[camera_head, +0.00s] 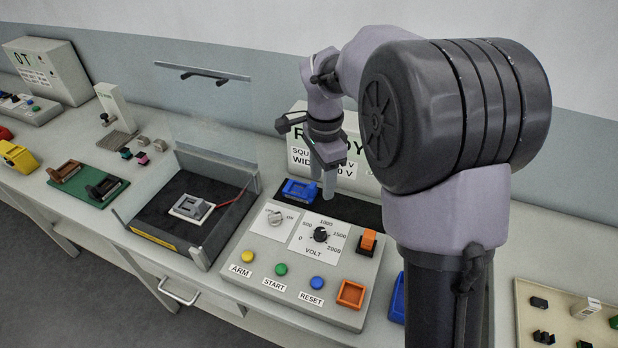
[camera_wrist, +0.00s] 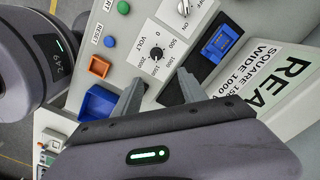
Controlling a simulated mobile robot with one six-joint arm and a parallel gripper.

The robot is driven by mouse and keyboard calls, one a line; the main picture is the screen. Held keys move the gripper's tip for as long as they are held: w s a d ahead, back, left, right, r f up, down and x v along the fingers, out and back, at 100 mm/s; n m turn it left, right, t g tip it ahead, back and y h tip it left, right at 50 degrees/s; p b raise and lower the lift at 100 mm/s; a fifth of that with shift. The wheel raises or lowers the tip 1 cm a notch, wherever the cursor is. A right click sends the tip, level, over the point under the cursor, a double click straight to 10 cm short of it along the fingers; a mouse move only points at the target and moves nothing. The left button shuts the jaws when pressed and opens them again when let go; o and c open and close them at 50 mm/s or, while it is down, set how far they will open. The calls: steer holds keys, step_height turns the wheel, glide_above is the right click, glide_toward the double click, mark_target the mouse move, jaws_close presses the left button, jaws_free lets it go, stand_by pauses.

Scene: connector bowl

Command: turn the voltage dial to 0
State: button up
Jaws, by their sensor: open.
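The voltage dial (camera_head: 320,234) is a black round knob on a white plate marked VOLT, with a scale from 0 to 2000. In the wrist view the dial (camera_wrist: 156,53) lies ahead of the fingertips. A small light mark shows on it, but I cannot tell surely which number it points to. My gripper (camera_head: 328,186) points down behind the dial, beside a blue connector block. In the wrist view my gripper (camera_wrist: 160,88) has its two grey fingers apart with nothing between them. It does not touch the dial.
The panel (camera_head: 262,262) also bears an off/on knob (camera_head: 275,218), an orange rocker switch (camera_head: 367,241), several buttons and an orange square socket (camera_head: 351,294). The blue connector block (camera_head: 299,191) sits behind. A clear-shielded black tray (camera_head: 180,238) stands left. A READY display (camera_wrist: 285,82) stands behind.

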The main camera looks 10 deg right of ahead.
steer(key=b, duration=0.3)
glide_above(320, 230)
step_height(320, 230, down, 6)
step_height(320, 230, down, 11)
steer(key=b, duration=0.3)
steer(key=shift+s, duration=0.1)
jaws_close()
